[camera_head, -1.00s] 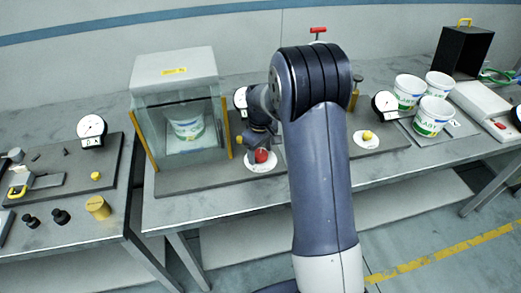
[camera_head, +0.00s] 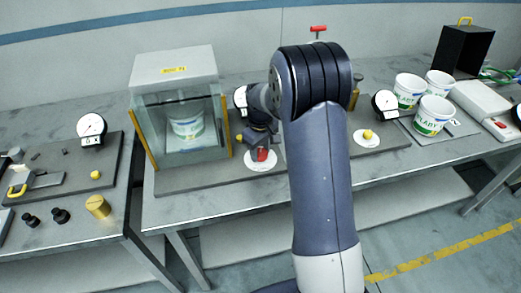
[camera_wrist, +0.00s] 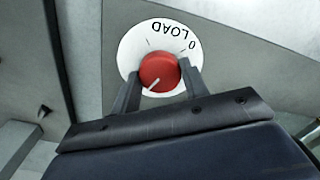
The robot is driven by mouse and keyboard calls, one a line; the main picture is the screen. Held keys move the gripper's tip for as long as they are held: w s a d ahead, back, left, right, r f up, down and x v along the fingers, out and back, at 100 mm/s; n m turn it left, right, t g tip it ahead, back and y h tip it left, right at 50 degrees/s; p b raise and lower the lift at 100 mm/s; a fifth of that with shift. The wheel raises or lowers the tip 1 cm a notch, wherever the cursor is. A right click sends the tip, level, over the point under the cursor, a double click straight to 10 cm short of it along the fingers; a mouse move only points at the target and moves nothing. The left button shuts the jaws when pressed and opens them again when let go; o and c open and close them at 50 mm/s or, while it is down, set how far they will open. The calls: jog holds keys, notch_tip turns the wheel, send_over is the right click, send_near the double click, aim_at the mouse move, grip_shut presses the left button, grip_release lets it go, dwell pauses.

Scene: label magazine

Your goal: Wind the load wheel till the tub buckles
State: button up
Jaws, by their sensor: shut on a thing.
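The load wheel is a red knob (camera_wrist: 158,72) on a white dial (camera_wrist: 128,50) marked LOAD and 0 in the wrist view. Its white line points to the lower left, away from the 0. My gripper (camera_wrist: 160,78) is shut on the knob, one finger on each side. In the head view the red knob (camera_head: 262,155) shows under my gripper, right of the glass-fronted press box (camera_head: 173,62). The white, green and blue tub (camera_head: 187,128) stands upright inside the box behind the glass. I see no clear buckle in it.
A gauge (camera_head: 240,97) beside the box is partly hidden by my arm. Right of my arm are a yellow knob (camera_head: 367,134), another gauge (camera_head: 386,103) and several tubs (camera_head: 433,115). A left bench holds a gauge (camera_head: 91,128) and a brass cylinder (camera_head: 98,206).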

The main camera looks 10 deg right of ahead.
aim_at(260, 152)
jog(key=shift+m+b, duration=0.95)
jog(key=shift+m, duration=2.05)
jog(key=o, duration=1)
notch_tip(260, 152, up, 11)
jog(key=b, duration=0.1)
jog(key=shift+f, duration=0.15)
